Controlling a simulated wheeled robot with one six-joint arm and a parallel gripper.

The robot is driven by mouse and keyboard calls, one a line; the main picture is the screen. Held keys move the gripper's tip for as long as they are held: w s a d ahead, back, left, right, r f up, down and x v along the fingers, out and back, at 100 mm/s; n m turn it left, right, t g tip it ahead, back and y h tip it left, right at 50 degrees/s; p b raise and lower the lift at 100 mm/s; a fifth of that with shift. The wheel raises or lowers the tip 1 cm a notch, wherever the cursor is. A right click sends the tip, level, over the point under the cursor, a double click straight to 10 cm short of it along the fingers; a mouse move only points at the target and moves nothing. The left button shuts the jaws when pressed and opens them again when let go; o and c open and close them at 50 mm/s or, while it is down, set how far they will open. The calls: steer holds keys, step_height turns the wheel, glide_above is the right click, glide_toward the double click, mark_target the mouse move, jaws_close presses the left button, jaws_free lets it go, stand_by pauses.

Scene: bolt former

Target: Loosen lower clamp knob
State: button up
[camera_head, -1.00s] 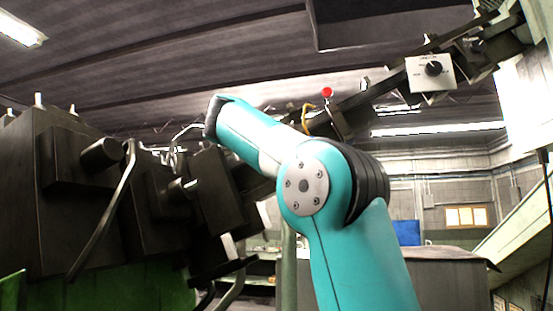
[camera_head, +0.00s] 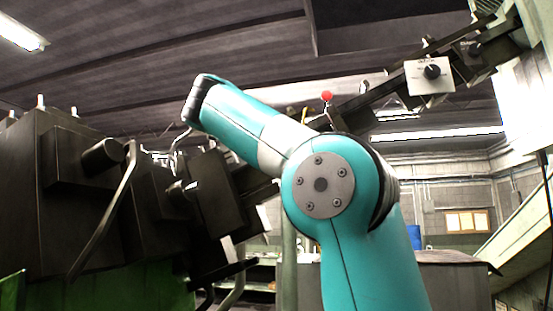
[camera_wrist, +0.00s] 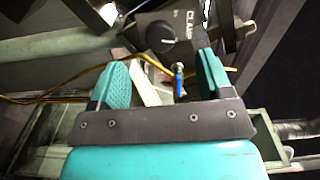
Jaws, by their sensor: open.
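In the head view my gripper is not visible; the teal arm reaches up and left towards the dark machine block. I cannot tell which part in the head view is the knob from the wrist view.
A blue-tipped pin (camera_wrist: 178,80) and a yellow cable (camera_wrist: 60,98) lie near the fingers. The dark machine block (camera_head: 60,190) with a bent bar stands left. A white plate (camera_head: 430,75) with a black knob is on the slanted beam at right, near a red ball (camera_head: 326,97).

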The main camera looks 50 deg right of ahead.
steer(key=shift+v, duration=1.1)
steer(key=shift+r, duration=0.1)
steer(key=w+d+n+p, duration=0.3)
steer(key=d+n+p, duration=0.4)
steer(key=n+p, duration=0.3)
steer(key=shift+d+n, duration=0.2)
steer(key=shift+n, duration=0.4)
